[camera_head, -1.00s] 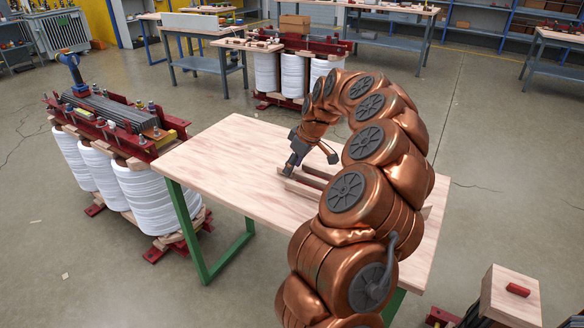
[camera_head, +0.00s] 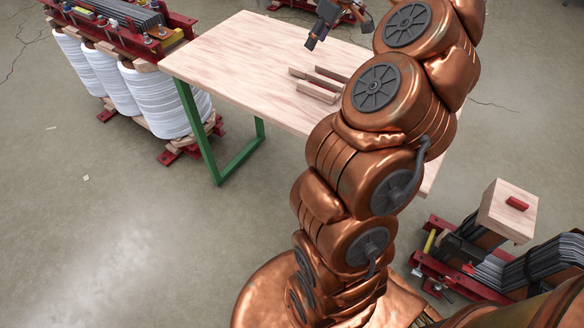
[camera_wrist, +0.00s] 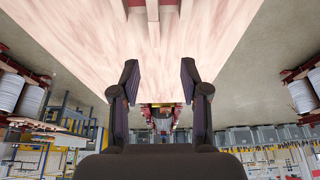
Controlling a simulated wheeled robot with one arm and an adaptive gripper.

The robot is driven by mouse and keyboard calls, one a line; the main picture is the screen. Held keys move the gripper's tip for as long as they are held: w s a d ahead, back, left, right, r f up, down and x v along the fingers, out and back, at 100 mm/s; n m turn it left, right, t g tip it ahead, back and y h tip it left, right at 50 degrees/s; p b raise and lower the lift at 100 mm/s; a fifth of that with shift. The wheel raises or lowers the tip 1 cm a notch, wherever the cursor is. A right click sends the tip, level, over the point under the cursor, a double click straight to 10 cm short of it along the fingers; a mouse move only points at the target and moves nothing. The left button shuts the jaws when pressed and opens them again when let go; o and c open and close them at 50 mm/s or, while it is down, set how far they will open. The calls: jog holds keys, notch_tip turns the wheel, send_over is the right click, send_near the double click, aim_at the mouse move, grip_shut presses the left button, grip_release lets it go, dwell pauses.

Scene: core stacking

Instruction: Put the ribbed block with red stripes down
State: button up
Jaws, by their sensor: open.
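A group of pale wooden bars with reddish-brown sides (camera_head: 316,91) lies on the wooden table top, partly hidden behind my arm in the head view. It also shows at the top edge of the wrist view as parallel strips (camera_wrist: 152,12), cut off by the frame. I cannot tell for sure whether these bars are the ribbed block with red stripes. My gripper (camera_head: 338,34) is above the far part of the table, apart from the bars. In the wrist view my gripper (camera_wrist: 159,76) has its dark fingers spread, with nothing between them.
The table (camera_head: 225,62) has a clear left half. A transformer with white coils (camera_head: 150,98) stands to its left. At the lower right, another core stack (camera_head: 470,262) stands by a wooden block with a red piece on top (camera_head: 508,211).

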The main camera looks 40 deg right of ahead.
jog(key=s+a+r+n+g+y, duration=0.1)
jog(key=s+a, duration=0.1)
jog(key=a, duration=1.1)
jog(key=s+a+r+g, duration=0.1)
jog(key=s+a, duration=0.2)
jog(key=a, duration=0.9)
jog(key=s+a+f+m+g, duration=0.1)
jog(key=s+a+f, duration=0.2)
jog(key=s, duration=0.5)
jog(key=s+a+f+m+g+h, duration=0.1)
jog(key=s+a+f+m+g, duration=0.1)
jog(key=s, duration=0.7)
jog(key=s+a+f+m+g+h, duration=0.1)
jog(key=s+a+f, duration=0.3)
jog(key=s, duration=0.4)
jog(key=shift+s+a+f+g, duration=0.35)
jog(key=shift+f+g, duration=0.25)
jog(key=shift+f, duration=0.15)
jog(key=shift+w, duration=0.1)
notch_tip(320, 180, up, 18)
jog(key=t+p, duration=0.1)
jog(key=p, duration=1.6)
jog(key=shift+w+r, duration=0.2)
jog(key=shift+w, duration=0.1)
